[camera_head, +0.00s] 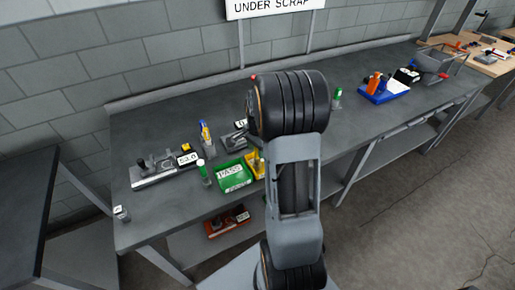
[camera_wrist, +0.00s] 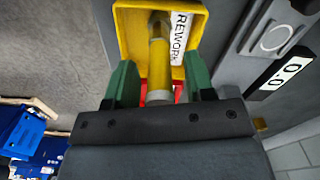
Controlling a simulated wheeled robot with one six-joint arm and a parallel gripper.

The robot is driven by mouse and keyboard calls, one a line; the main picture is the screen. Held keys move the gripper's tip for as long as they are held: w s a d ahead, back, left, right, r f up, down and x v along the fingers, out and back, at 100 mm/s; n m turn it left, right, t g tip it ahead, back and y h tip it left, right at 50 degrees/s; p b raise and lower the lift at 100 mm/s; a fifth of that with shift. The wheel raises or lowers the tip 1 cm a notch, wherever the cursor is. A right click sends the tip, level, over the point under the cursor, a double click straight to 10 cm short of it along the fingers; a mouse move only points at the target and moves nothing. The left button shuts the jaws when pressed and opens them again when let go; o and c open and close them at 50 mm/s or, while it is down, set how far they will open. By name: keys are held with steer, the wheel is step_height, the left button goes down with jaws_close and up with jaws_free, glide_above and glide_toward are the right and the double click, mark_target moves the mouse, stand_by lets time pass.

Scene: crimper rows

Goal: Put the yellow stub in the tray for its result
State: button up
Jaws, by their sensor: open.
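The yellow stub (camera_wrist: 160,68) shows in the wrist view as a cylinder with a greyish far end. It lies between the green fingers of my open gripper (camera_wrist: 160,84), and its far end is over the inside of the yellow tray marked REWORK (camera_wrist: 127,32). I cannot tell whether it rests on the tray floor. In the head view the yellow REWORK tray (camera_head: 262,173) is partly hidden by my arm, with a yellow upright piece (camera_head: 257,158) at it. The green PASS tray (camera_head: 235,179) stands beside it on the left. My gripper is hidden in the head view.
A gauge (camera_head: 152,177) with a 52.0 display (camera_head: 187,158) is on the bench at left. A green-topped marker (camera_head: 203,173) stands near the PASS tray. A red bin (camera_head: 227,222) is on the lower shelf. A blue tray (camera_head: 383,94) is farther right.

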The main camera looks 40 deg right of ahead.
steer(key=shift+r, duration=0.1)
step_height(320, 180, up, 11)
steer(key=shift+r+b, duration=0.1)
steer(key=shift+b, duration=0.25)
steer(key=s+a+r+n+t, duration=0.1)
steer(key=s+a+n+t, duration=0.1)
steer(key=s+a+n, duration=0.4)
steer(key=s+a+r+n+t, duration=0.1)
steer(key=s+a+n+t, duration=0.1)
steer(key=s+a+n, duration=0.4)
steer(key=a+n, duration=0.4)
steer(key=a, duration=0.2)
steer(key=shift+s+r+n+t, duration=0.3)
steer(key=shift+s+r, duration=0.05)
steer(key=shift+s, duration=0.05)
steer(key=shift+c, duration=0.6)
